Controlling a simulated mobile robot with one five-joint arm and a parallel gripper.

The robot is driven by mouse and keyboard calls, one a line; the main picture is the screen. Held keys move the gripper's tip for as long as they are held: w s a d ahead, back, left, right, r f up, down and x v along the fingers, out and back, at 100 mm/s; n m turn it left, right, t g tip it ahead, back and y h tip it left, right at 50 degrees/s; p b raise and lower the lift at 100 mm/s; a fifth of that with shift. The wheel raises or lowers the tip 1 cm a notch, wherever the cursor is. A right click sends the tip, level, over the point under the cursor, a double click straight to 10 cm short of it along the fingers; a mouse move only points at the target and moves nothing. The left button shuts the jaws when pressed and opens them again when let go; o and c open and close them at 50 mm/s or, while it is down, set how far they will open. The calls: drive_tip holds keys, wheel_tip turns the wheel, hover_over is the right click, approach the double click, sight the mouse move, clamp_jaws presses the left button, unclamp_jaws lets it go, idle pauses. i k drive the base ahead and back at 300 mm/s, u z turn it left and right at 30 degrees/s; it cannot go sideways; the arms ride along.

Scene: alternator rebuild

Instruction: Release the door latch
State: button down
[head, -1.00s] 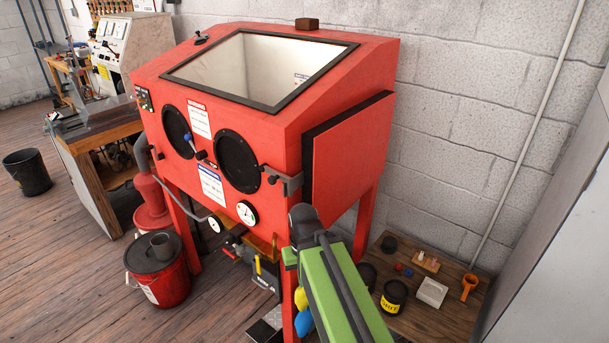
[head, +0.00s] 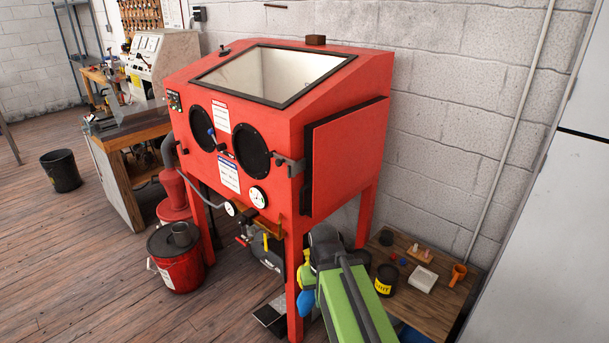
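A red blasting cabinet (head: 277,130) stands on legs against the block wall, with a slanted window on top and two round black glove ports in front. Its side door (head: 345,152) is a red panel with a black edge on the right side, and it looks closed. The door latch (head: 290,166) is a grey bracket with a dark knob at the front right corner, next to the door's front edge. My green arm reaches up from the bottom, below and right of the latch and apart from it. My gripper's fingers cannot be made out.
A grey cabinet stands at the right edge. A red bucket (head: 180,265) is front left.

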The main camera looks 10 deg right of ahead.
sight(279, 165)
drive_tip(key=u, duration=0.2)
drive_tip(key=i, duration=0.7)
drive_tip(key=z, duration=1.15)
drive_tip(key=k, duration=1.15)
drive_tip(key=u, duration=1.65)
drive_tip(key=i, duration=0.9)
